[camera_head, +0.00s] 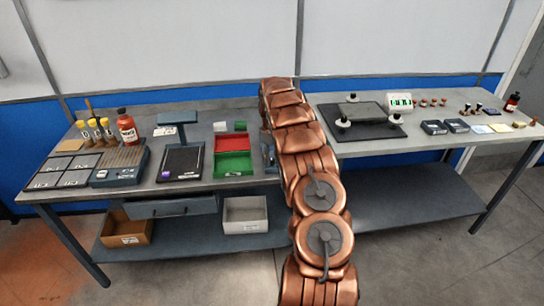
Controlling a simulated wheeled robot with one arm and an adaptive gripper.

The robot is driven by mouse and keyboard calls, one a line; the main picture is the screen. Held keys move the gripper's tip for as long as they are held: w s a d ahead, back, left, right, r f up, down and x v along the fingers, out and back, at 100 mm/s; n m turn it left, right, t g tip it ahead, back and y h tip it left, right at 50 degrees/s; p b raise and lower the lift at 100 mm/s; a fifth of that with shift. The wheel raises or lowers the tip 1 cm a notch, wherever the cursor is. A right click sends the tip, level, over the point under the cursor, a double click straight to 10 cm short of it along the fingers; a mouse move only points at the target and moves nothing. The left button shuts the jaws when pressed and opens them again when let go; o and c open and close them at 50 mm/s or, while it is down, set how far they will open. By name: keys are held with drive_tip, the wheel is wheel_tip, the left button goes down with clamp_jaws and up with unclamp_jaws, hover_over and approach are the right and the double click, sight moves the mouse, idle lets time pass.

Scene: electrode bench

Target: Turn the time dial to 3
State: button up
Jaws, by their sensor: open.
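I cannot make out a time dial in this view. A small white unit with a green lit display (400,102) stands at the back of the right bench, but I see no dial on it at this size. A dark blue-grey object (268,155) shows at the left edge of my copper arm. The arm hides most of it, so I cannot tell whether it bears a dial. My gripper is hidden and does not show.
The left bench (225,116) holds bottles, a dark flat device (181,163), red (228,142) and green (233,162) trays and several dark plates. The right bench holds a black board (358,122) with white-topped knobs, and several small items. Bins sit on the lower left shelf.

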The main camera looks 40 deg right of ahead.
drive_tip(key=shift+f, duration=0.7)
drive_tip(key=shift+c, duration=0.2)
clamp_jaws()
